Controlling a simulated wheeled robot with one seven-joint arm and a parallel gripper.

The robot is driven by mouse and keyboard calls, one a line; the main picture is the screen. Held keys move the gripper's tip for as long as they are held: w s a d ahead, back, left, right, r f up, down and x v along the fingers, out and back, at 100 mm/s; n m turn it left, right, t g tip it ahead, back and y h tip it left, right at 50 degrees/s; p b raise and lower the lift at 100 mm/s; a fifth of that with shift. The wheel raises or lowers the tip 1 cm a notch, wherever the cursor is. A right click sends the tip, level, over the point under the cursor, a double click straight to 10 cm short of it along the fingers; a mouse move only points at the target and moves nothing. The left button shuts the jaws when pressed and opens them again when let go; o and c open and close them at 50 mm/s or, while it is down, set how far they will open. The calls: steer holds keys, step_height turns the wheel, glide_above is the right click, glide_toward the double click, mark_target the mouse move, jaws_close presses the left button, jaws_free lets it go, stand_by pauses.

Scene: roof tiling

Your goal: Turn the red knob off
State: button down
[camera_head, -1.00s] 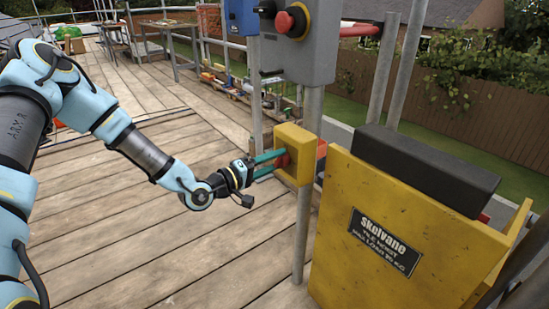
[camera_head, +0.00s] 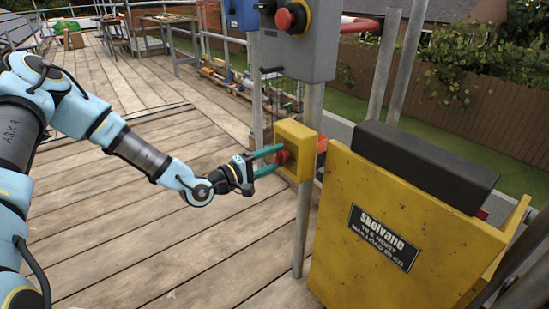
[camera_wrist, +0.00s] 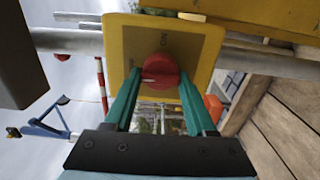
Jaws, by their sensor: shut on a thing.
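The red knob (camera_wrist: 160,70) sits on the front of a yellow switch box (camera_wrist: 202,50). In the head view the knob (camera_head: 283,156) shows partly between the green fingers, and the box (camera_head: 296,131) is fixed to a grey post. My gripper (camera_head: 279,157) is shut on the knob, with one finger on either side. The wrist view shows both fingers of my gripper (camera_wrist: 160,82) reaching to the knob's sides. A pale mark on the knob lies toward its left edge there. An "ON" label is printed above the knob; any other label is hard to read.
A grey control box (camera_head: 318,50) with a red button is above the yellow box on the same post. A yellow Skelvane tile hoist (camera_head: 345,240) stands close on the right.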

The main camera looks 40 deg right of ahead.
steer(key=shift+c, duration=1.1)
jaws_free()
steer(key=shift+a, duration=0.1)
steer(key=a, duration=1)
steer(key=shift+w+a, duration=0.3)
steer(key=shift+w, duration=0.05)
